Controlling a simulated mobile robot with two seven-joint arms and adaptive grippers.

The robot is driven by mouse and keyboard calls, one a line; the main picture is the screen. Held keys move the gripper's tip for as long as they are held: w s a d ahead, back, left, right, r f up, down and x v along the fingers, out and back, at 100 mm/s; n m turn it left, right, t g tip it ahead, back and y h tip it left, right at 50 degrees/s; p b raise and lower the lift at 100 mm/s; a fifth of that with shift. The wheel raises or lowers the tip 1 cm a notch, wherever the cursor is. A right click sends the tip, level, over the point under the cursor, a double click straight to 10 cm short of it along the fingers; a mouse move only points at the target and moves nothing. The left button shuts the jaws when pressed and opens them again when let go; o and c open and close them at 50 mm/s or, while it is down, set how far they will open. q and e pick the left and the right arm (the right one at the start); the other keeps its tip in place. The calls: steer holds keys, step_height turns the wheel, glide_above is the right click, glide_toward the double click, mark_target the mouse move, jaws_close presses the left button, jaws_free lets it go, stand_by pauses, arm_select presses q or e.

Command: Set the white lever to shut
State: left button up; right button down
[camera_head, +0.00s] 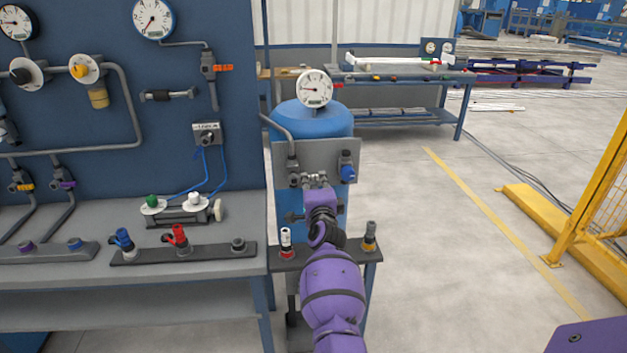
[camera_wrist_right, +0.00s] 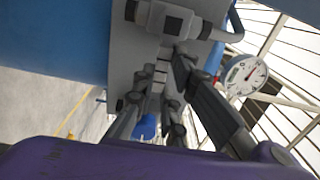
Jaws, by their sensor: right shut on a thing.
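My right gripper (camera_head: 318,182) is in front of the lower part of the grey panel (camera_head: 322,154) by the blue tank. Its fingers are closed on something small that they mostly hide. In the right wrist view the gripper's dark fingers (camera_wrist_right: 160,95) reach in toward the same panel, with a light grey fitting (camera_wrist_right: 172,20) beyond. I cannot make out a white lever clearly there; the held part may be it, but its angle is hidden. A blue-handled valve (camera_head: 347,172) sits on the panel's right. My left gripper is not in view.
A pressure gauge (camera_head: 315,88) stands above the tank (camera_head: 310,118). A workbench (camera_head: 150,270) is at left. Open floor lies at right.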

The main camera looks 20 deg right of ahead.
steer(key=shift+f, duration=0.2)
stand_by(0.4)
steer(key=c, duration=1.8)
jaws_free()
steer(key=v, duration=1.2)
